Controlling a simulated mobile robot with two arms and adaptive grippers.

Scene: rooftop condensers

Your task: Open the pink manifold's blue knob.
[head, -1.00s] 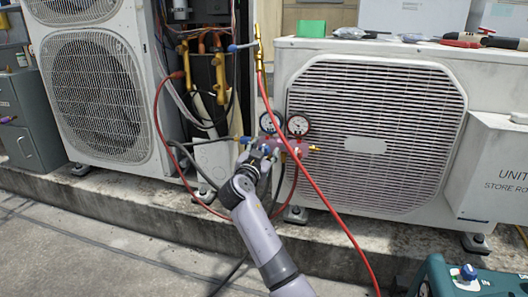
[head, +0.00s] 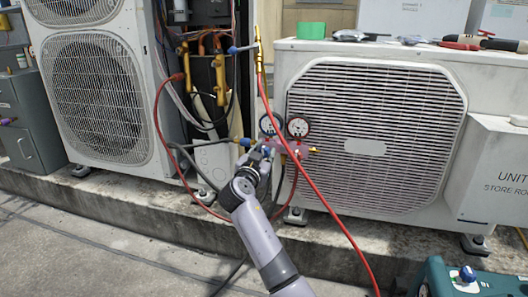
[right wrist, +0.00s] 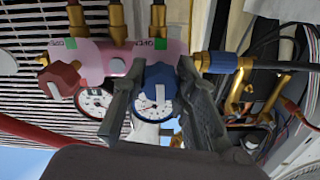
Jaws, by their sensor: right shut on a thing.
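The pink manifold (head: 300,152) hangs in front of the right condenser, with two round gauges on top. In the right wrist view the manifold (right wrist: 92,60) appears upside down. Its blue knob (right wrist: 160,82) sits between the two fingers of my right gripper (right wrist: 160,105), which is shut on it. A white mark shows on the knob's face. A green "OPEN" label (right wrist: 152,43) is beside the blue knob. The red knob (right wrist: 62,80) is clear of the fingers. In the head view my right gripper (head: 262,153) covers most of the blue knob. My left gripper is not in view.
A red hose (head: 315,185) runs down in front of the right condenser (head: 450,70). Dark hoses and cables hang by the open left unit (head: 95,100). A teal machine (head: 440,280) stands at the lower right. Tools lie on the right condenser's top.

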